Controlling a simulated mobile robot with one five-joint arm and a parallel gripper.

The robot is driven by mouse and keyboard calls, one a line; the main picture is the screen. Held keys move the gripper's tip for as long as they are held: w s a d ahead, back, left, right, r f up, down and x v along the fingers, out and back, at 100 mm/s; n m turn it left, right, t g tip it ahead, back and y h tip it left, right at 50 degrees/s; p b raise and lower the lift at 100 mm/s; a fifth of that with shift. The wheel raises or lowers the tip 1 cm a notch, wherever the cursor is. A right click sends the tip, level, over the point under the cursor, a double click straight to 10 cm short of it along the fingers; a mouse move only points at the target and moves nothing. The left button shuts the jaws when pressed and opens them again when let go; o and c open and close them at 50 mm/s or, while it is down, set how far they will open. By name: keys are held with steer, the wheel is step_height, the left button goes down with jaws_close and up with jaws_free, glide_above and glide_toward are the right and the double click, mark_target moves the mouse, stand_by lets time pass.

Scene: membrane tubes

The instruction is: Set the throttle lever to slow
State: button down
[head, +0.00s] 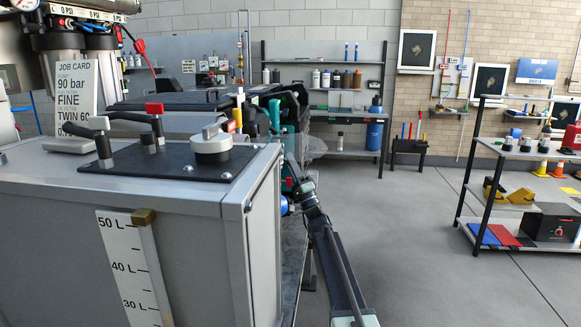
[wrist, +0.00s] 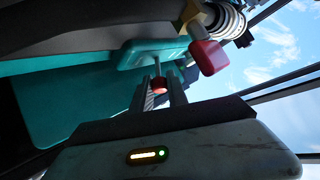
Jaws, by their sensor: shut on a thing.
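In the wrist view my gripper (wrist: 163,90) points at a teal housing (wrist: 150,53). Its two fingers are shut on the small red tip of a short lever, which I take for the throttle lever (wrist: 159,84). The lever's thin stem runs up to the teal housing. No slow or fast marking is readable. In the head view my gripper (head: 297,172) is at the teal engine parts (head: 289,123), beyond the grey tank, and the lever itself cannot be made out there.
A larger red knob (wrist: 208,57) is close to the right of the fingers in the wrist view. A grey tank (head: 150,195) with a level scale fills the near left of the head view. A shelf rack (head: 487,165) stands at the right, with open floor between.

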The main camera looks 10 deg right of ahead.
stand_by(0.3)
steer(key=c, duration=1.6)
jaws_free()
steer(key=shift+f, duration=0.1)
steer(key=b+v, duration=0.5)
steer(key=v, duration=0.2)
steer(key=shift+s+d+f+b, duration=0.15)
steer(key=shift+s+f+b, duration=0.1)
steer(key=shift+b, duration=0.15)
